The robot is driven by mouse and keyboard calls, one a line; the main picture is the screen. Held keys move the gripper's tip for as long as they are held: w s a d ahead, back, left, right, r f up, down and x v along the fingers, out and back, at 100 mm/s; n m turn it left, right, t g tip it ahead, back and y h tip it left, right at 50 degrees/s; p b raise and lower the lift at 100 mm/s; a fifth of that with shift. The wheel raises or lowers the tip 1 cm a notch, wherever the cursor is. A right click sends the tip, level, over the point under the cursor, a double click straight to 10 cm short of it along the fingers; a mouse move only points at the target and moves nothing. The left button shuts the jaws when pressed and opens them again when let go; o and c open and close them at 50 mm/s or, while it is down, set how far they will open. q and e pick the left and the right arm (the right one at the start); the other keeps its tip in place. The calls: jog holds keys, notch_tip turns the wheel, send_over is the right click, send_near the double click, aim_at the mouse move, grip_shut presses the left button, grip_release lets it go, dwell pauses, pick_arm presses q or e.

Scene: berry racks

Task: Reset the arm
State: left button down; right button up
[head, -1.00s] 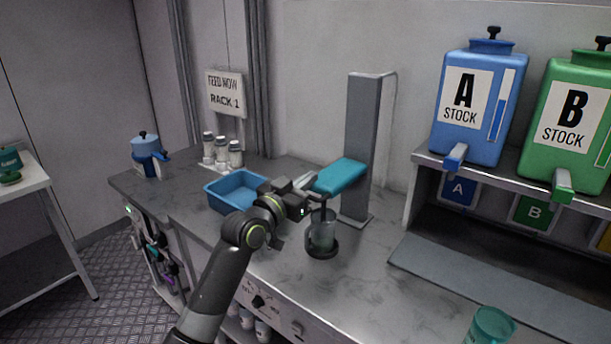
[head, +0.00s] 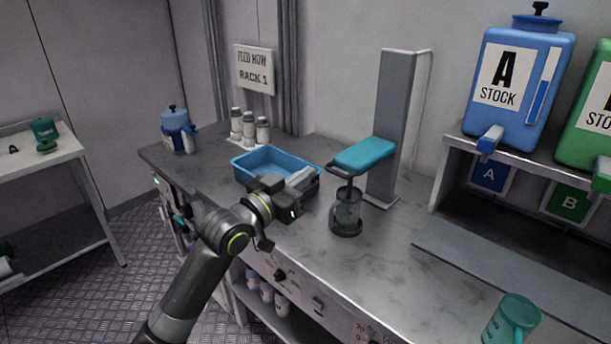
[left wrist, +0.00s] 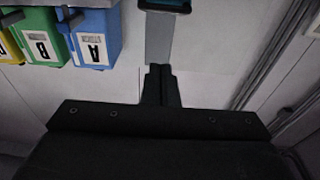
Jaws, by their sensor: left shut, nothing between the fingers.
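My left gripper (head: 304,178) is over the counter, in front of the blue tray (head: 240,171) in the head view. In the left wrist view its fingers (left wrist: 161,72) are together with nothing between them. The mixer stand (head: 395,110), with a teal head (head: 364,154), stands to the right of the gripper. My right gripper does not show.
A blue stock tank A (head: 545,85) and a green tank B (head: 585,140) stand on a shelf at right. A teal cup (head: 512,318) is at the front right. Several white bottles (head: 249,127) and a blue-topped container (head: 176,125) stand at the back left. The counter's middle front is clear.

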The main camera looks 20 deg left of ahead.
pick_arm(q)
jog(key=s+a+f+n+g+y, duration=0.1)
jog(key=s+f+g+y, duration=0.15)
jog(key=s+f, duration=0.55)
jog(key=s+a+f+n+g+y, duration=0.1)
jog(key=s+f+g+y, duration=0.15)
jog(key=f, duration=0.85)
jog(key=s+a+f+n+g+y, duration=0.15)
jog(key=s+f+g, duration=0.4)
jog(key=s, duration=0.75)
jog(key=s+a+f+n+g+y, duration=0.1)
jog(key=s+a+f+g+y, duration=0.2)
jog(key=s+f, duration=0.7)
notch_tip(320, 180, down, 21)
jog(key=s+a+g+h, duration=0.1)
jog(key=s+g+h, duration=0.1)
jog(key=s+g, duration=0.1)
jog(key=s+d+f, duration=0.1)
jog(key=s+f, duration=1.4)
jog(key=f, duration=0.1)
jog(key=shift+f+g, duration=0.25)
jog(key=shift+g, duration=0.1)
